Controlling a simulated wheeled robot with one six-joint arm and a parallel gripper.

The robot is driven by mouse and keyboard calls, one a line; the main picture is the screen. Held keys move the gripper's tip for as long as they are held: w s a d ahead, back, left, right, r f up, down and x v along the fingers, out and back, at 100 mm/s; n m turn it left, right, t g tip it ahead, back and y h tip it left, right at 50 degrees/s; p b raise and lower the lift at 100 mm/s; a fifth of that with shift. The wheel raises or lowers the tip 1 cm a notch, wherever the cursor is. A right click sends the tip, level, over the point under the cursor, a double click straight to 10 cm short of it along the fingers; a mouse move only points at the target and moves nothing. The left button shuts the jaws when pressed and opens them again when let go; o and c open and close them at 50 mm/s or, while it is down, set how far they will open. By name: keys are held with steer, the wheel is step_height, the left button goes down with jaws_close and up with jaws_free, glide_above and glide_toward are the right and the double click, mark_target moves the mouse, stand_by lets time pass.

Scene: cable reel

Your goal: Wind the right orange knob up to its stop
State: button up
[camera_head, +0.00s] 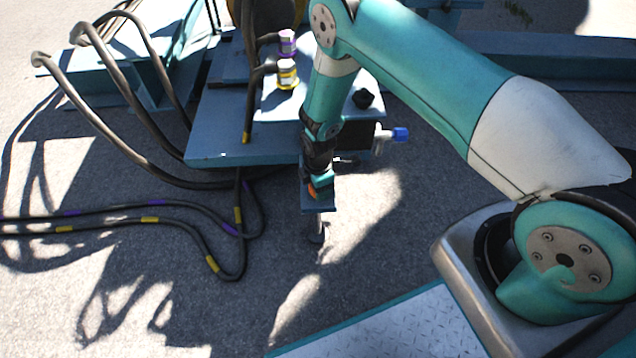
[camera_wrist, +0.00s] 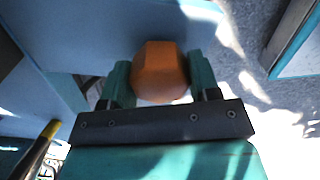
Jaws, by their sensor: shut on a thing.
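The orange knob (camera_wrist: 160,72) sits between the two teal fingers of my gripper (camera_wrist: 160,85) in the wrist view, touched on both sides. In the head view only a small orange bit of the knob (camera_head: 312,190) shows beside my gripper (camera_head: 318,186), at the front of the blue platform. The fingers are shut on the knob. Most of the knob is hidden by my gripper in the head view, and its turn angle cannot be told. No second orange knob shows.
The blue platform (camera_head: 230,135) carries purple and yellow connectors (camera_head: 287,72), a black knob (camera_head: 363,98) and a blue-tipped fitting (camera_head: 400,135). Black cables (camera_head: 110,150) with yellow and purple bands loop at the left and across the ground. Open ground lies in front.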

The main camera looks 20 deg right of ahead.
steer(key=n+p, duration=0.1)
steer(key=n, duration=0.4)
steer(key=shift+n, duration=0.4)
steer(key=shift+a, duration=0.1)
stand_by(0.3)
steer(key=o, duration=0.9)
steer(key=shift+r, duration=0.1)
step_height(320, 180, up, 17)
steer(key=p, duration=0.4)
steer(key=shift+r+p, duration=0.1)
steer(key=shift+p, duration=0.2)
